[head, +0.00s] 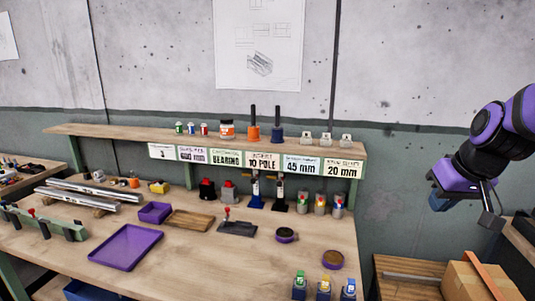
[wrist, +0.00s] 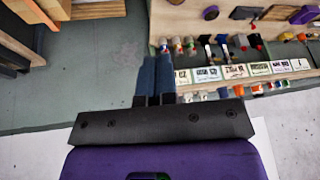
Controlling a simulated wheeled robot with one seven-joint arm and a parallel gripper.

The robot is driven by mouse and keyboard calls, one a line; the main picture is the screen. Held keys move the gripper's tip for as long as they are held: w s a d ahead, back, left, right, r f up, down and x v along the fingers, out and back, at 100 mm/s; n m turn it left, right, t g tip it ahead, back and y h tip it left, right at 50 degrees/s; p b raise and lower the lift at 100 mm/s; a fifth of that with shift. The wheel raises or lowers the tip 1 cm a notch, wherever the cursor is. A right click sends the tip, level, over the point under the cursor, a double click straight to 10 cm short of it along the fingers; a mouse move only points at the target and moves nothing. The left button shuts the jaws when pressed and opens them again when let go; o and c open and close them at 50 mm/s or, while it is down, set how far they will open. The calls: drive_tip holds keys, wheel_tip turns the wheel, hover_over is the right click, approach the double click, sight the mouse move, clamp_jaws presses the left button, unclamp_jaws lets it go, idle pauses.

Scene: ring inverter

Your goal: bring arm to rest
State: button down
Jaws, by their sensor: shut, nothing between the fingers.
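My arm shows at the right edge of the head view, raised in front of the wall to the right of the workbench (head: 190,275). My gripper (wrist: 155,62) shows in the wrist view with its two dark fingers side by side, shut and empty. In the head view the gripper end (head: 492,215) hangs clear of the bench, above the wooden surface at the lower right. Nothing touches the fingers.
A labelled shelf (head: 390,148) with small jars and tools runs along the back of the bench. A purple tray (head: 125,247) lies at the front left. A cardboard box (head: 480,282) stands at the lower right, below my arm.

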drive_tip(key=s+a+r, duration=0.2)
drive_tip(key=s+r, duration=0.1)
drive_tip(key=s, duration=0.5)
drive_tip(key=s+a+r+h, duration=0.1)
drive_tip(key=s+r, duration=0.3)
drive_tip(key=s, duration=0.3)
drive_tip(key=shift+s+a+t, duration=0.3)
drive_tip(key=shift+s+a, duration=0.05)
